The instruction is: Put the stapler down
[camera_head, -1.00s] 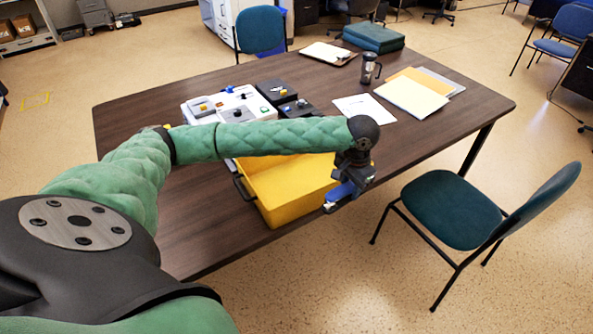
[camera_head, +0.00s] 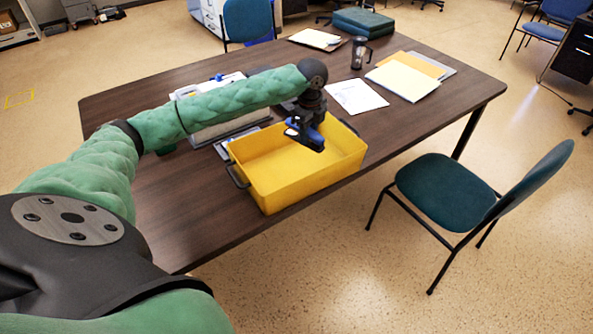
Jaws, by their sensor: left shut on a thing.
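My left gripper (camera_head: 308,138) is above the yellow bin (camera_head: 290,192), over its back part. It is shut on a blue stapler (camera_head: 303,136), which is held at about the height of the bin's rim or a little above. Part of the stapler is hidden by the dark gripper. The yellow bin stands on the dark wooden table (camera_head: 190,225) near its front edge, and the part of its floor that shows looks empty. My right gripper is not in view.
Behind my left arm stand grey and white items (camera_head: 225,128), partly hidden. A paper sheet (camera_head: 357,97), a dark mug (camera_head: 361,54), yellow folders (camera_head: 405,80) and a clipboard (camera_head: 318,39) lie farther back. A teal chair (camera_head: 450,200) stands at the table's right front.

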